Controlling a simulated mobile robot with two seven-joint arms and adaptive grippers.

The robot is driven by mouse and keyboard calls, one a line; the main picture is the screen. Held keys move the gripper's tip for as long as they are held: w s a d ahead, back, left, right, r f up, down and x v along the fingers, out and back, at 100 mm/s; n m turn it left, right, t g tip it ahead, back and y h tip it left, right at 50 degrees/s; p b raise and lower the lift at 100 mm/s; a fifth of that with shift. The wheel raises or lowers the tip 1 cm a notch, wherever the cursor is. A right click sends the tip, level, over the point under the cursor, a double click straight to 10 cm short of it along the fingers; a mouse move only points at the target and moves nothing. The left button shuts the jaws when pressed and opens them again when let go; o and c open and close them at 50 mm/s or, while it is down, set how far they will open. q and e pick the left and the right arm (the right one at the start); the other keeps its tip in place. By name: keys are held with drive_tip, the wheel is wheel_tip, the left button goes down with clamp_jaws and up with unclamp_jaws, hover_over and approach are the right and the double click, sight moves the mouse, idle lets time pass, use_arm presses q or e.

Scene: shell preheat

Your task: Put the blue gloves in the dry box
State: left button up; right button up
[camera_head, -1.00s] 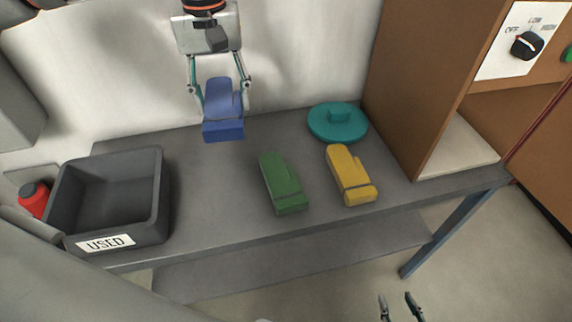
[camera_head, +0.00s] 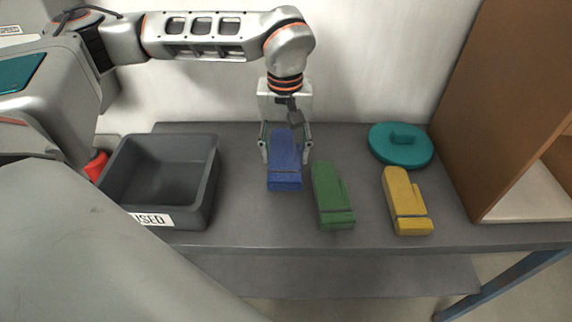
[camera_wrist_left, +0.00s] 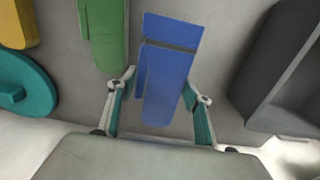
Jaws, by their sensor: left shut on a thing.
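The blue glove (camera_head: 284,166) is a mitten-shaped block with a dark band near its cuff. My left gripper (camera_head: 286,148) is shut on it, one finger on each side. In the left wrist view the blue glove (camera_wrist_left: 168,75) sits between the fingers (camera_wrist_left: 160,95) with its cuff pointing away from the camera. I cannot tell its exact height over the table. No box labelled dry shows. A brown cabinet (camera_head: 500,100) stands at the right with an opening and a pale floor (camera_head: 525,195). My right gripper is out of view.
A green glove (camera_head: 331,195) lies close right of the blue one, and a yellow glove (camera_head: 405,198) farther right. A teal lid (camera_head: 400,146) lies behind them. A grey bin (camera_head: 212,185) labelled USED stands left. The grey table (camera_head: 260,228) is bare in front.

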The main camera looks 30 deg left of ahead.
use_arm(q)
drive_tip(key=shift+f, duration=2.1)
drive_tip(key=shift+f, duration=0.15)
drive_tip(key=o, duration=0.9)
